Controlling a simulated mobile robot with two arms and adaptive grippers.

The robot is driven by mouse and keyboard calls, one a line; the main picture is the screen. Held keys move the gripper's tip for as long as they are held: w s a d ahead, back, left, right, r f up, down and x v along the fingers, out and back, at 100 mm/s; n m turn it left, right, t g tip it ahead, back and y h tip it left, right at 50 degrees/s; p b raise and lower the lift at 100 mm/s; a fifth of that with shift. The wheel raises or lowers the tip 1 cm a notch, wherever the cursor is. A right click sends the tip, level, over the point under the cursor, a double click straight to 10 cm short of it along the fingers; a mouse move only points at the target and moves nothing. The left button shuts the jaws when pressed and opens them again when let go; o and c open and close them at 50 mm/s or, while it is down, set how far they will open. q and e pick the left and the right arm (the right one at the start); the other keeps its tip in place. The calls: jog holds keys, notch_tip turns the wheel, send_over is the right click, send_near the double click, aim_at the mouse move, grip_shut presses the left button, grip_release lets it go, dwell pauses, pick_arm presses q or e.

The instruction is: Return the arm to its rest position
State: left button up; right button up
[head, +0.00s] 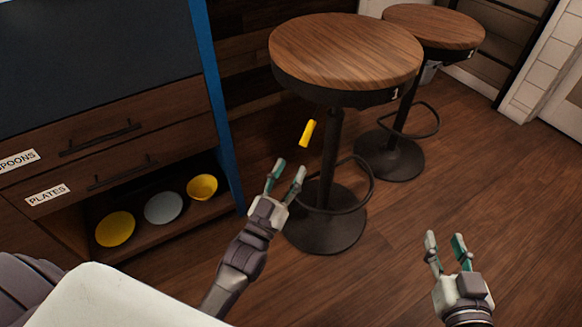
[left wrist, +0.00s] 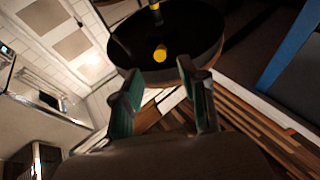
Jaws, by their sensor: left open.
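My left gripper (head: 283,170) is open in the head view, in front of the nearer stool's post, with nothing between its fingers. In the left wrist view its two green-padded fingers (left wrist: 165,100) stand apart below the dark underside of a round stool seat. My right gripper (head: 447,243) is at the lower right of the head view, its fingers apart and empty, over the wooden floor.
The nearer stool (head: 345,55) carries a "1" label; another stool (head: 435,30) stands behind it. A yellow lever (head: 307,133) hangs under the nearer seat. Floor at right is clear.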

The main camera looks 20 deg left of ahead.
dwell(0.3)
